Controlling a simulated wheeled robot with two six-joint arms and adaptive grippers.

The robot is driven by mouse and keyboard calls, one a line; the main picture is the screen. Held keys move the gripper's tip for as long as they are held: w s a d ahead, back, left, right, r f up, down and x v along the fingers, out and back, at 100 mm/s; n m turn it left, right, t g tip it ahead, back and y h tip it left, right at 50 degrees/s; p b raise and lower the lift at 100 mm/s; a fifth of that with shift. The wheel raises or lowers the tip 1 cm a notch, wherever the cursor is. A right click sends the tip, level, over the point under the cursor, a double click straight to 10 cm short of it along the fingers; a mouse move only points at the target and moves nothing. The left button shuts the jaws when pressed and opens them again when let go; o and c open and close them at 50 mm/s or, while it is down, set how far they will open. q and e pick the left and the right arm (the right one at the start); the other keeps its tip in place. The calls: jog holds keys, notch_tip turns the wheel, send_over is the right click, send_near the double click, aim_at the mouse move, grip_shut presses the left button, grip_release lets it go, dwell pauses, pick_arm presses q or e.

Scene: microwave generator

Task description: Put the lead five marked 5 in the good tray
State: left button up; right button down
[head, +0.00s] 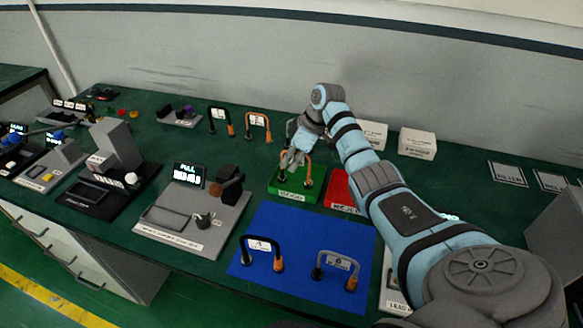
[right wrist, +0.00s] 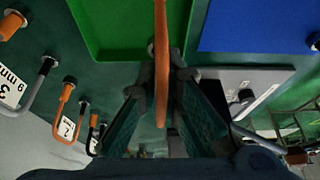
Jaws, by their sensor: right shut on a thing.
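The green tray (head: 283,188) stands near the middle of the table. Its front label is too small to read surely. My right gripper (head: 294,157) is over this tray, shut on an orange and dark lead (head: 309,173). The lead is upright at the tray; I cannot tell whether its ends touch the floor. Its number cannot be read. In the right wrist view, the orange lead (right wrist: 161,60) passes edge-on between the fingers (right wrist: 160,100), beside the green tray (right wrist: 105,25). My left gripper is not in view.
A red tray (head: 339,188) adjoins on the right, partly behind my right arm. Two leads (head: 262,246) (head: 338,264) stand on the blue mat (head: 300,228). Two more (head: 221,118) (head: 258,123) stand at the back. A test instrument (head: 190,205) stands at left.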

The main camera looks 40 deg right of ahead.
notch_tip(320, 180, down, 2)
jog(key=shift+a+f, duration=0.1)
jog(key=shift+f, duration=0.05)
jog(key=c, duration=1.8)
grip_release()
jog(key=shift+o, duration=0.2)
jog(key=p+v, duration=0.1)
jog(key=v, duration=1.1)
jog(key=shift+w, duration=0.1)
